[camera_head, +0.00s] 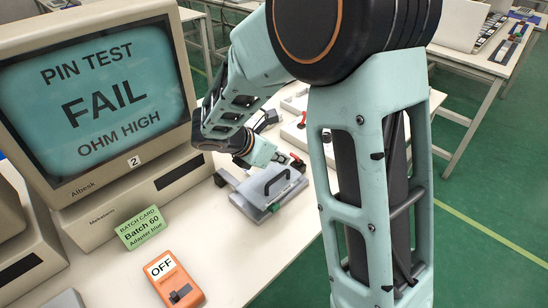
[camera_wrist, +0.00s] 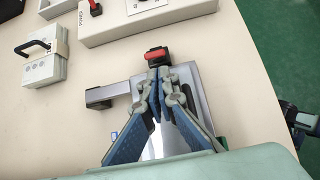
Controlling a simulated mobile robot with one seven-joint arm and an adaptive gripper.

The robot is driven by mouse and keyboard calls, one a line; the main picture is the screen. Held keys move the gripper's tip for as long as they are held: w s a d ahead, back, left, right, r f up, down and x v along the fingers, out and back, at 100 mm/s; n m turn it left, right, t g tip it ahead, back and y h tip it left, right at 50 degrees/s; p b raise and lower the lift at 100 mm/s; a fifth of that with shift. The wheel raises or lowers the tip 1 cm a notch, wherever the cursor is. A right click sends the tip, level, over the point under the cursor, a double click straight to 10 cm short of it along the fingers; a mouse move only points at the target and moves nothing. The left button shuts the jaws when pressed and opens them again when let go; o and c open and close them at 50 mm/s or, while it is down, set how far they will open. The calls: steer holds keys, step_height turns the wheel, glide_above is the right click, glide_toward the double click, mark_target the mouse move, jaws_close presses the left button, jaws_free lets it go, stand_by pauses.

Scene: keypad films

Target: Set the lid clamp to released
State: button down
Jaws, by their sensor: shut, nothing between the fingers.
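The test fixture (camera_head: 262,198) is a grey metal block with a black handle (camera_head: 277,181) on its lid. The lid clamp (camera_wrist: 157,54), with a red tip on a black base, stands at the fixture's far end in the wrist view; a small red part also shows there in the head view. My gripper (camera_wrist: 159,75) is shut and empty over the fixture plate, its fingertips just short of the clamp in the picture. I cannot tell whether they touch it. In the head view my gripper (camera_head: 280,157) is beside the handle. My fingers hide much of the fixture.
A monitor (camera_head: 95,95) reads "PIN TEST FAIL OHM HIGH". A green batch card (camera_head: 143,228) reads "Batch 60 Adapter blue". An orange switch box (camera_head: 175,280) is marked OFF. A long pale box (camera_wrist: 120,24) and a handled block (camera_wrist: 45,70) stand beyond the fixture.

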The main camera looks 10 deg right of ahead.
mark_target(296, 159)
steer(key=shift+x, duration=1.6)
steer(key=shift+r, duration=0.2)
steer(key=shift+r+p, duration=0.1)
steer(key=shift+p, duration=0.4)
steer(key=shift+w+d+y+p, duration=0.1)
steer(key=shift+y+p, duration=0.2)
